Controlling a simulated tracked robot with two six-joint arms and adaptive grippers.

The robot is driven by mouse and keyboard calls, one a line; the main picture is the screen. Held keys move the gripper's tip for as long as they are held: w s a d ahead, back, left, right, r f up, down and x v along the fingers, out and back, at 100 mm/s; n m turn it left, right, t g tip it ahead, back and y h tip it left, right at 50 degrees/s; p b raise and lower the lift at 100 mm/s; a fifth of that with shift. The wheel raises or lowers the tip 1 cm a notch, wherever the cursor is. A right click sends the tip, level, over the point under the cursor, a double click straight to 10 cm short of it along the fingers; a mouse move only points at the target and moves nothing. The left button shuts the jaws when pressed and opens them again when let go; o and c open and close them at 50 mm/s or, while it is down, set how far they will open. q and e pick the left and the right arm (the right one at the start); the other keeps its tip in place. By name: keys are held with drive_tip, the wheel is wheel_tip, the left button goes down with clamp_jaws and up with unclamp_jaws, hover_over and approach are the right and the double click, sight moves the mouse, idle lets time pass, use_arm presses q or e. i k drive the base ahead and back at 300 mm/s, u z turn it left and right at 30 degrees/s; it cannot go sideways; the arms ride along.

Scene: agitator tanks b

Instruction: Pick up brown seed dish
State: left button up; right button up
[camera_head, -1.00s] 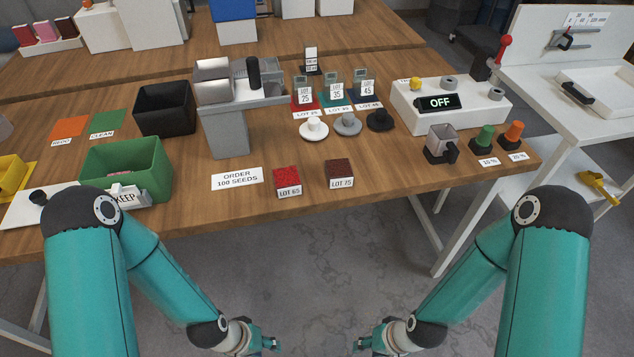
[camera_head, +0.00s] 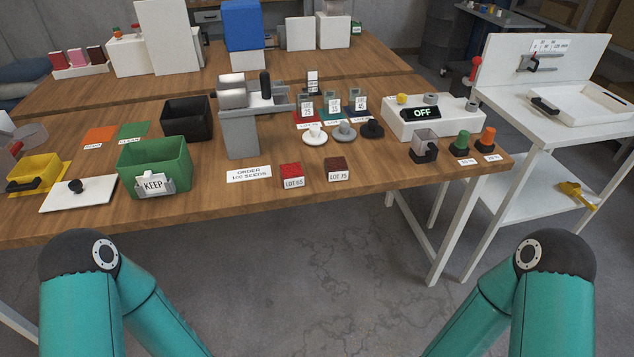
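The brown seed dish, a small square dish of dark brown seeds labelled LOT 75 (camera_head: 337,166), sits near the front edge of the wooden table. A similar dish of red seeds labelled LOT 65 (camera_head: 291,174) stands just left of it, apart from it. Both of my arms reach down out of the bottom of the picture, well in front of the table. Neither gripper is in view, and neither arm touches the dish.
An ORDER 100 SEEDS card (camera_head: 249,174) lies left of the dishes. A grey machine (camera_head: 239,135) stands behind the card. A green KEEP bin (camera_head: 155,165) is further left. A clear-walled cup (camera_head: 425,142) stands to the right. Table (camera_head: 390,178) around the brown dish is bare.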

sight(335, 168)
drive_tip(key=z, duration=0.4)
drive_tip(key=i, duration=0.8)
drive_tip(key=u, duration=3.4)
drive_tip(key=i, duration=0.1)
drive_tip(key=z, duration=3)
